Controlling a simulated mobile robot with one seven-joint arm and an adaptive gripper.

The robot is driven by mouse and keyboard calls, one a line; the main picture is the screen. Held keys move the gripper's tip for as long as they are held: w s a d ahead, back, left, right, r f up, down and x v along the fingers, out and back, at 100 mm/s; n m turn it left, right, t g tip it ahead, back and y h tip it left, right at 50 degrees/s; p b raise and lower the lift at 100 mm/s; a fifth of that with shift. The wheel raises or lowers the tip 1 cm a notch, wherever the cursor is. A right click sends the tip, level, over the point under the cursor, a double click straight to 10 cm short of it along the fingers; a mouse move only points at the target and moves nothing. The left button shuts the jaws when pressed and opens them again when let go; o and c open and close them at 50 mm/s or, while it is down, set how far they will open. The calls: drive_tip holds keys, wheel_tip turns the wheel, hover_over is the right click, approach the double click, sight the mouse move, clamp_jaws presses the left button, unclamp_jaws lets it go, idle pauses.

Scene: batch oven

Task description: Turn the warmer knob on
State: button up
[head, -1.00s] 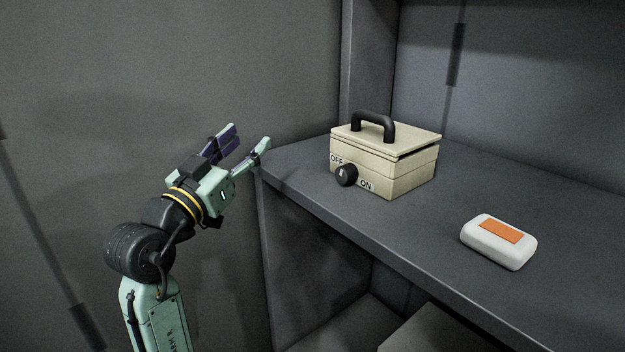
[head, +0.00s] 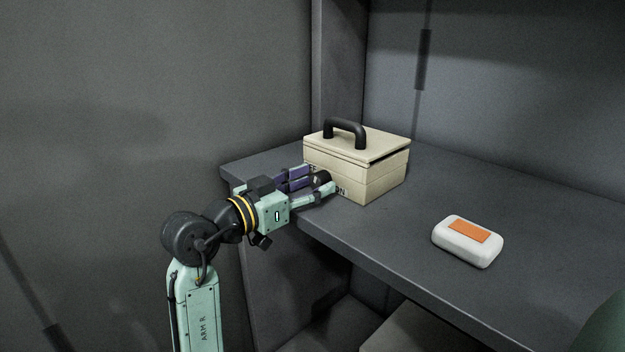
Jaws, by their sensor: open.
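The warmer (head: 378,177) is a beige box with a lid and a black top handle (head: 345,132). It stands on the dark shelf. Its black knob (head: 322,178) is on the front face, between the OFF and ON labels, which are partly covered by my fingers. My gripper (head: 318,181) is open at the front of the warmer, with its fingers on either side of the knob. I cannot tell whether the fingers touch the knob. The knob's pointer is hidden.
A white rounded box with an orange top patch (head: 468,241) lies on the shelf (head: 400,236) to the right of the warmer. The shelf's front edge runs below my gripper. A dark wall stands at the left. The shelf between the two boxes is clear.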

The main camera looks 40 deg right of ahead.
drive_tip(key=shift+d, duration=0.35)
drive_tip(key=shift+c, duration=0.4)
